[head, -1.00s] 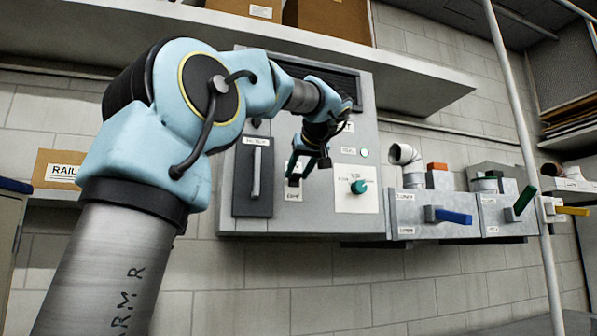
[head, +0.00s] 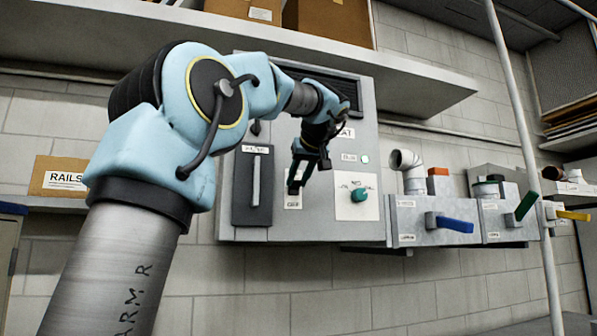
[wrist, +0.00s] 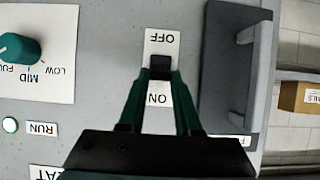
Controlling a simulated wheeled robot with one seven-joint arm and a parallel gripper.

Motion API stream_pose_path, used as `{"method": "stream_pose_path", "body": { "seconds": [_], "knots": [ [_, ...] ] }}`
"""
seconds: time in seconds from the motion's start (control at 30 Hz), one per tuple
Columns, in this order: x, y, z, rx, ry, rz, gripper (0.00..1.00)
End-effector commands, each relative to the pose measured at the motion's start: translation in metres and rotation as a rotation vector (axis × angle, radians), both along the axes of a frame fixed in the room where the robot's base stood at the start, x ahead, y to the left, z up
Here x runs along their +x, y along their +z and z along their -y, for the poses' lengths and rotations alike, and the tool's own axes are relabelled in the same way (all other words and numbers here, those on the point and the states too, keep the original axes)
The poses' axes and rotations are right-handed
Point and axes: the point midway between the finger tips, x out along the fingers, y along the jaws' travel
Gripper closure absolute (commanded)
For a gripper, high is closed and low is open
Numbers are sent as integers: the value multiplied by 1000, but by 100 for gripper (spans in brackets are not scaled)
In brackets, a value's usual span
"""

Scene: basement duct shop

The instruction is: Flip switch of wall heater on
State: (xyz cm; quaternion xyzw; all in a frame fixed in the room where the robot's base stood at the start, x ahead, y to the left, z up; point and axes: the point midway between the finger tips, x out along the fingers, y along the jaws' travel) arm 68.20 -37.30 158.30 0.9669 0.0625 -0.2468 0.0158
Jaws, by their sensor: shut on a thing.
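The wall heater (head: 338,218) is a grey box on the block wall. Its switch (wrist: 160,66) is a small black block on a white card, between OFF and ON labels. The wrist view shows the card upside down, with OFF at the top and ON nearer my gripper. My gripper (wrist: 160,76) has its two green fingers shut on the switch. In the head view my gripper (head: 298,180) is at the heater's front and hides most of the switch; only the OFF label shows below. I cannot tell which way the switch is set.
A dark panel with a grey handle (head: 256,180) is beside the switch. A teal knob (head: 359,194) and a lit green RUN lamp (head: 365,159) are on the other side. A shelf (head: 420,85) overhangs the heater. A pole (head: 520,130) stands right.

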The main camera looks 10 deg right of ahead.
Motion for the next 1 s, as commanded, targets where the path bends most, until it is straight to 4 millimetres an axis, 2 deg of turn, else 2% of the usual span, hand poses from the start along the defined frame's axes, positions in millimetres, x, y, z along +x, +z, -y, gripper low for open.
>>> {"method": "stream_pose_path", "body": {
  "seconds": [0.03,0.4,0.43,0.6,0.7,1.0],
  "knots": [
    [1,4,0,-1,0,-9,100],
    [0,2,0,-4,-2,-20,100],
    [0,2,0,-4,-2,-20,64],
    [0,1,0,-3,-1,-21,45],
    [0,1,0,-3,-1,-21,38],
    [-4,3,1,-3,-2,-19,38]
  ]
}}
